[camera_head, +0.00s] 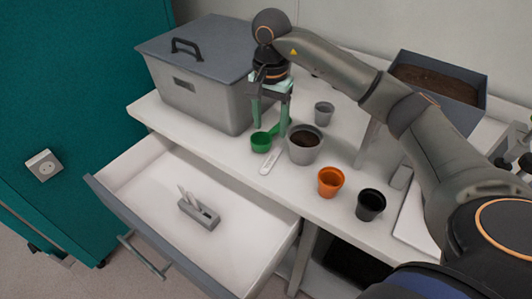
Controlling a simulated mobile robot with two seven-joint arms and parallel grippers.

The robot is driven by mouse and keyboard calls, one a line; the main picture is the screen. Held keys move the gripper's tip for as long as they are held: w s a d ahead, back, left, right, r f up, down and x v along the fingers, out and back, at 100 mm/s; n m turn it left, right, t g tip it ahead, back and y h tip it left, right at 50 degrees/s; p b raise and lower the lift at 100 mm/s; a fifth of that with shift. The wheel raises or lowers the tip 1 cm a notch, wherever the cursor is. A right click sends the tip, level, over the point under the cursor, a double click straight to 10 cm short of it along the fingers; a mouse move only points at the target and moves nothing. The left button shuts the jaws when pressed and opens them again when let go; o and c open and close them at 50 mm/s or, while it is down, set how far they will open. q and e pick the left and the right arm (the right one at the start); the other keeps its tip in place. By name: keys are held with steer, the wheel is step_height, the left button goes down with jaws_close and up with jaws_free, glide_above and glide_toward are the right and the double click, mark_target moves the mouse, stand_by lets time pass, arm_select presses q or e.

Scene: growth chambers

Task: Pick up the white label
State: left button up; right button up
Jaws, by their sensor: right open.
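A small white label (268,163) lies flat on the white counter, near its front edge, in front of a green cup (261,142) and a grey pot of soil (305,145). Thin white upright pieces (187,196) also stand in a grey block (199,213) in the open drawer. My right gripper (269,130) points down with its green fingers apart, close to the green cup and behind the label. Nothing shows between the fingers. My left gripper is out of view.
The drawer (158,215) is pulled out below the counter. A grey lidded bin (207,103) stands left of the gripper. An orange pot (330,181), a black pot (371,204) and a small grey pot (324,113) stand to the right. A soil tray (482,100) is at the back right.

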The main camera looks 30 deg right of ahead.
glide_above(269, 163)
steer(key=f, duration=0.5)
steer(key=shift+s+d+f, duration=0.1)
steer(key=shift+s+f, duration=0.1)
steer(key=shift+f, duration=0.05)
steer(key=shift+w+f+p, duration=0.2)
steer(key=shift+f+p, duration=0.35)
steer(key=shift+f, duration=2.3)
steer(key=shift+c, duration=0.2)
jaws_close()
